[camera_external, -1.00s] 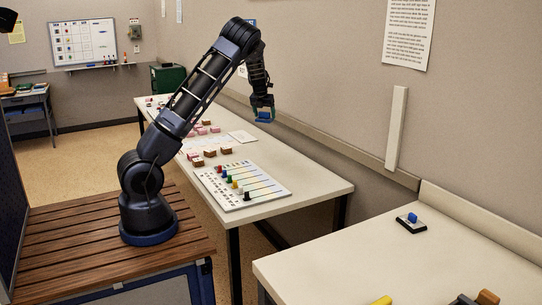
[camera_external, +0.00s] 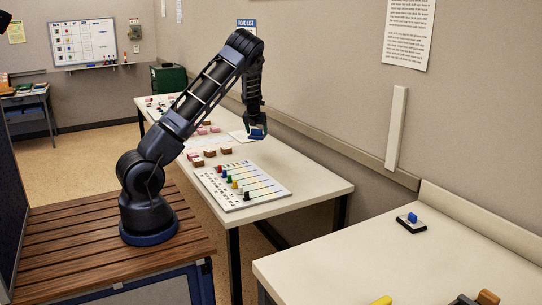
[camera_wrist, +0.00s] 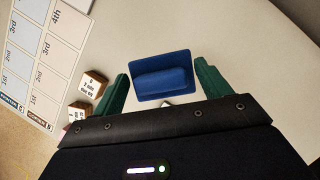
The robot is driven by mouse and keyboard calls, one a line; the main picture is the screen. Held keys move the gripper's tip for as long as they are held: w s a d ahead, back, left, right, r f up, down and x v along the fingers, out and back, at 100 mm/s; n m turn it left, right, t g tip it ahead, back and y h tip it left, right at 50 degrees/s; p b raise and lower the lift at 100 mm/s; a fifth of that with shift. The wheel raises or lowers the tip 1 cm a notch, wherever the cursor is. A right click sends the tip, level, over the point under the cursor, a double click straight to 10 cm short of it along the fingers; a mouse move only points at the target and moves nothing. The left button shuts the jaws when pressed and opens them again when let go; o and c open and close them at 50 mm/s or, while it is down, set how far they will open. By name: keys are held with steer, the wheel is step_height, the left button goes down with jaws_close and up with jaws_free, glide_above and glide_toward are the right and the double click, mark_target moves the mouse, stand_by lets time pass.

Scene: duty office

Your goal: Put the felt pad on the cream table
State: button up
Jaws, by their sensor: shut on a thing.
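My gripper (camera_external: 256,122) is shut on a blue block-like pad (camera_external: 258,134), which looks like the felt pad. In the wrist view the pad (camera_wrist: 163,75) has a raised grip along its middle and sits between the two green fingertips (camera_wrist: 163,82). The pad is held above the far half of the long cream table (camera_external: 315,190). Its height over the top is hard to tell. The table's pale top (camera_wrist: 240,40) fills much of the wrist view.
A white board with coloured pegs (camera_external: 243,184) lies at the table's near end. Several brown and pink blocks (camera_external: 196,160) stand left of the gripper. A second cream table (camera_external: 350,262) at right bears a black pad with a blue top (camera_external: 411,222).

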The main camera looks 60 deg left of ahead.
mark_target(255, 137)
step_height(255, 137, down, 10)
steer(key=shift+r, duration=0.1)
stand_by(0.4)
steer(key=o, duration=1)
steer(key=v, duration=1.2)
